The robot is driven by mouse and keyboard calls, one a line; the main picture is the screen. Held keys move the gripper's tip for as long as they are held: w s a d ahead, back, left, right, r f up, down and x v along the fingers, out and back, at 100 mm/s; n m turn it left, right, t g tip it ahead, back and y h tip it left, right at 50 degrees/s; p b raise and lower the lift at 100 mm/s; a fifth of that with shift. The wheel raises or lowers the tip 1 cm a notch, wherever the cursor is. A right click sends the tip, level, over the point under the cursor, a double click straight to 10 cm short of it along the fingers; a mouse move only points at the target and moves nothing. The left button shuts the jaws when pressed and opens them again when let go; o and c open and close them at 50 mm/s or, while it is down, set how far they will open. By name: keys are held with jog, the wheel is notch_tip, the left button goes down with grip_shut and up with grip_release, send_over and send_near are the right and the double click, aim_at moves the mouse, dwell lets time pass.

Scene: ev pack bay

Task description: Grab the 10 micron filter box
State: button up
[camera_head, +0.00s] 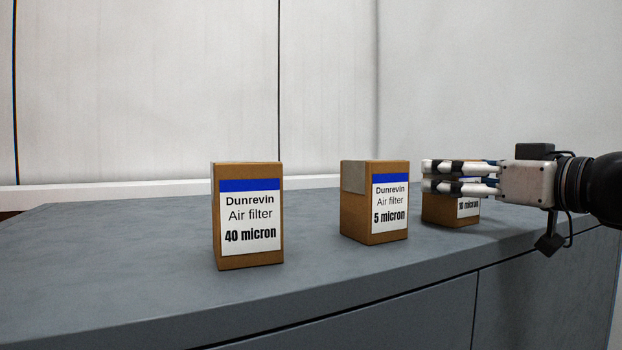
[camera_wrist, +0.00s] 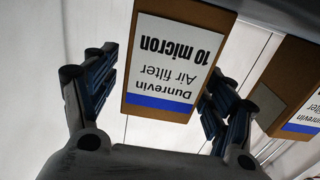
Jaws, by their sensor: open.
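The 10 micron filter box (camera_head: 440,212) is a brown carton with a white label and blue band. It stands on the grey counter at the right of the row in the head view, its upper part hidden behind my gripper (camera_head: 426,176). In the wrist view the 10 micron box (camera_wrist: 178,55) appears upside down, its label facing the camera. My gripper (camera_wrist: 163,72) is open, with one finger on each side of the box in that view. I cannot tell whether the fingers touch it.
The 5 micron box (camera_head: 374,200) stands just left of the 10 micron box; part of it shows at the right of the wrist view (camera_wrist: 291,85). The 40 micron box (camera_head: 248,215) stands further left. The grey counter (camera_head: 120,260) has free room at left, with a pale wall behind.

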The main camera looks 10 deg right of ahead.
jog(key=shift+w+a, duration=0.2)
jog(key=shift+w, duration=0.3)
jog(key=shift+s, duration=0.1)
jog(key=c, duration=1.2)
